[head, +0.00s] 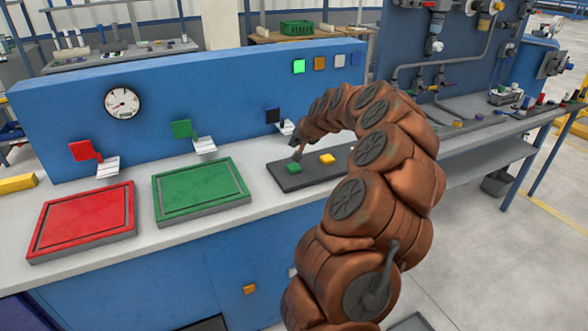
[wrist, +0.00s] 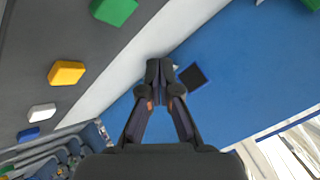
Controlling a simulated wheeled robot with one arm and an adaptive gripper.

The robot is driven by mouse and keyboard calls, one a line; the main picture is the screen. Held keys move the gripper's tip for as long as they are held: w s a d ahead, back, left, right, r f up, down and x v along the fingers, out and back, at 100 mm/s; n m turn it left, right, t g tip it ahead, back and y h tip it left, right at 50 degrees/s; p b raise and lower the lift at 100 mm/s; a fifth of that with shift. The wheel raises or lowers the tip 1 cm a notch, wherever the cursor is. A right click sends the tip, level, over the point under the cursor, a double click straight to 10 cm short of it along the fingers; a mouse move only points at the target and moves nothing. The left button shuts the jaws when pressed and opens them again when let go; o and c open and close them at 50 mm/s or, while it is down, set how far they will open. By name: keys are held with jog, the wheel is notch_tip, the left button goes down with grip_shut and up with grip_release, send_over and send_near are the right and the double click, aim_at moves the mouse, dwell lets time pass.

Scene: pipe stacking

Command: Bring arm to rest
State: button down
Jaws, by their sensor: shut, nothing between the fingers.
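My arm, brown and segmented, arches up from the bottom right of the head view and bends over toward the dark grey tray (head: 290,181). My gripper (head: 297,154) hangs just above the tray's far left part, near a green block (head: 294,168). In the wrist view my gripper (wrist: 160,68) is shut with its fingertips together and nothing between them. A yellow block (head: 327,159) lies on the tray; the wrist view also shows it (wrist: 66,73), with a white block (wrist: 42,113) and a blue block (wrist: 28,134). My arm hides the tray's right part in the head view.
A red tray (head: 85,253) and a green tray (head: 160,210) lie on the bench at left. Floor at right is open.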

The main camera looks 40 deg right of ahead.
dwell(0.5)
jog(key=a+r+n+g+y+p, duration=0.1)
jog(key=a+r+n+y, duration=0.15)
jog(key=a, duration=0.85)
jog(key=a+r+n+g+y+p, duration=0.1)
jog(key=a+r+n, duration=0.25)
jog(key=a, duration=0.75)
jog(key=s+a+r+n+g+p, duration=0.2)
jog(key=s+a, duration=0.5)
jog(key=a, duration=0.6)
jog(key=s+a+n+g+p, duration=0.25)
jog(key=s+a, duration=0.55)
jog(key=s, duration=0.6)
jog(key=s+f+n+g+h+p, duration=0.1)
jog(key=s+g, duration=0.3)
jog(key=s, duration=1.3)
jog(key=shift+a+f+p, duration=0.4)
jog(key=shift+f, duration=0.1)
jog(key=shift+s, duration=0.15)
